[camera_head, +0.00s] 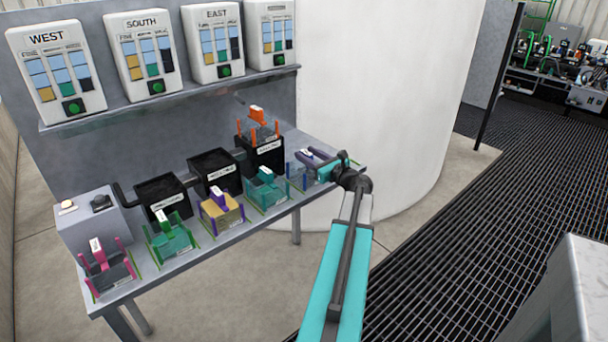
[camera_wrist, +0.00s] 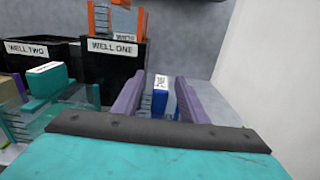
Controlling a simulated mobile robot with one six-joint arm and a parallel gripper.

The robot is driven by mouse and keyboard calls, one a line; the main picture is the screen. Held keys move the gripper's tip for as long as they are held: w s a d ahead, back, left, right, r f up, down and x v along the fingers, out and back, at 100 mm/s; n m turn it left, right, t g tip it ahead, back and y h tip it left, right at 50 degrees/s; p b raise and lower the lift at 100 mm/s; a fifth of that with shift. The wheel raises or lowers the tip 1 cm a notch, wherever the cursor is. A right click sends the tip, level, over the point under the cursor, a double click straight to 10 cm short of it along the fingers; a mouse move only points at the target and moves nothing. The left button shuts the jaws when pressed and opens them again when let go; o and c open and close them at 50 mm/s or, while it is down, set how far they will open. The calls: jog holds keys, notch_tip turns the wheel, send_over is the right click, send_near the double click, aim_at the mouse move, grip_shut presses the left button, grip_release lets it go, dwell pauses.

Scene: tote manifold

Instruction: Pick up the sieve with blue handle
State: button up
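The sieve with the blue handle (camera_wrist: 160,103) is ahead of my gripper in the wrist view, its handle upright with a white label on top. My gripper (camera_wrist: 158,90) has two purple fingers, spread apart, one on each side of the handle. A gap shows between the handle and each finger. In the head view my gripper (camera_head: 306,157) is at the right end of the bench, and it hides most of this sieve. The sieve's lower part is hidden by the gripper's teal body in the wrist view.
A teal-handled sieve (camera_head: 266,185) stands just left of my gripper. The black box marked well one (camera_wrist: 115,62) is behind, holding an orange sieve (camera_head: 257,117). More sieves line the bench front (camera_head: 197,262). A white curved wall (camera_head: 390,80) rises at right.

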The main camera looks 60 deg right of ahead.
jog(key=shift+w, duration=0.2)
jog(key=shift+p+x, duration=0.45)
jog(key=shift+x, duration=2.15)
grip_shut()
